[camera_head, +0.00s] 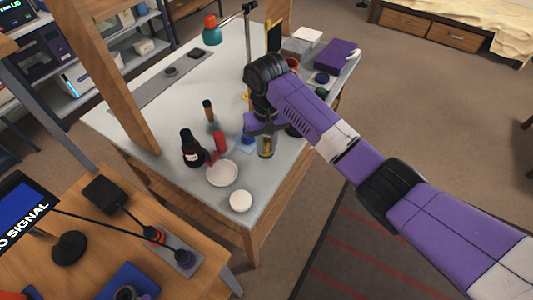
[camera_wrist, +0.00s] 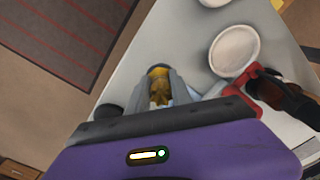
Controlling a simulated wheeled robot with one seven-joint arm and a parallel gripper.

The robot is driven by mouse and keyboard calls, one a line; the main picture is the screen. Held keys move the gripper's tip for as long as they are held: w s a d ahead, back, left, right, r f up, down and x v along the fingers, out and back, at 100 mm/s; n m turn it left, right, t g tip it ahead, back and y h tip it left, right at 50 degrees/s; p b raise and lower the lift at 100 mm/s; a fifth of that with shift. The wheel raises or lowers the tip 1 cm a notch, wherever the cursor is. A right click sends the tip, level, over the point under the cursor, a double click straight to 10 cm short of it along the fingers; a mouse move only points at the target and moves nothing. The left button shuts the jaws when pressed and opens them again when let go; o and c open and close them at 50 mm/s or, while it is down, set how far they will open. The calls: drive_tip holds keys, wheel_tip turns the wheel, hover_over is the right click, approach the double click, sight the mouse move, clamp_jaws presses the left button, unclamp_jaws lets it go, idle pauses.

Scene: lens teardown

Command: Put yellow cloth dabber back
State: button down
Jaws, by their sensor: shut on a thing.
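The yellow cloth dabber (camera_wrist: 160,88) shows in the wrist view between the two grey fingers of my gripper (camera_wrist: 163,84), which is shut on it. In the head view my gripper (camera_head: 266,142) is low over the near right part of the grey-white table, with a yellowish piece just below it. A rounded rim shows around the dabber's far end in the wrist view; I cannot tell whether this is a holder or part of the dabber. The fingers hide much of the dabber.
Left of my gripper on the table (camera_head: 180,105) stand a dark bottle (camera_head: 191,151), a red item (camera_head: 220,141), a white bowl (camera_head: 222,173) and a white round piece (camera_head: 240,201). A small blue item (camera_head: 247,143) is close by. A purple box (camera_head: 336,56) lies at the back right.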

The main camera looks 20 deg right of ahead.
sight(267, 151)
drive_tip(key=shift+f, duration=2.15)
drive_tip(key=c, duration=1.1)
unclamp_jaws()
drive_tip(key=shift+f, duration=0.1)
drive_tip(key=shift+c, duration=0.2)
wheel_tip(267, 151, up, 12)
drive_tip(key=shift+r, duration=0.15)
